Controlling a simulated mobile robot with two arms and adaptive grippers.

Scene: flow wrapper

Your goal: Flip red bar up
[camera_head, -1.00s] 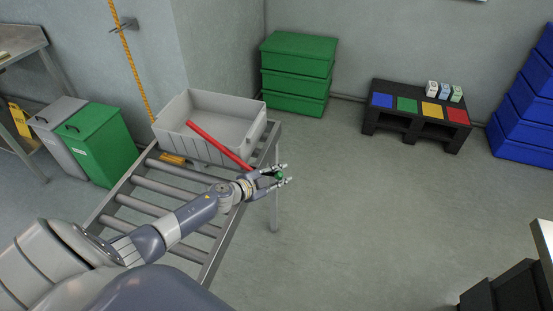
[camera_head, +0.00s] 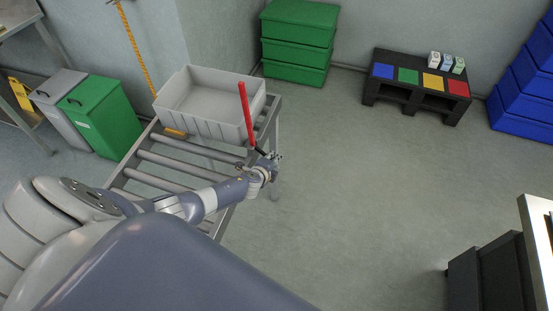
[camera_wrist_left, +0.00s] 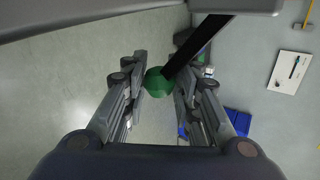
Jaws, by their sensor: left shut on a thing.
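The red bar (camera_head: 247,115) stands steeply in the head view, leaning slightly to the left, in front of the grey crate's right side. Its lower end meets a short dark part beside my left gripper (camera_head: 273,163), at the right edge of the roller conveyor. In the left wrist view a round green knob (camera_wrist_left: 158,82) sits between the fingers, and a black rod (camera_wrist_left: 200,45) runs from it to the upper right. My left gripper is shut on the green knob. In the head view the knob is hidden. My right gripper is not in view.
The grey crate (camera_head: 178,115) stands on the roller conveyor (camera_head: 165,161). Green stacked boxes (camera_head: 297,48) stand behind. A black pallet table (camera_head: 408,98) with coloured squares is at the back right. A dark-sided table (camera_head: 492,270) is at the lower right. The floor between is clear.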

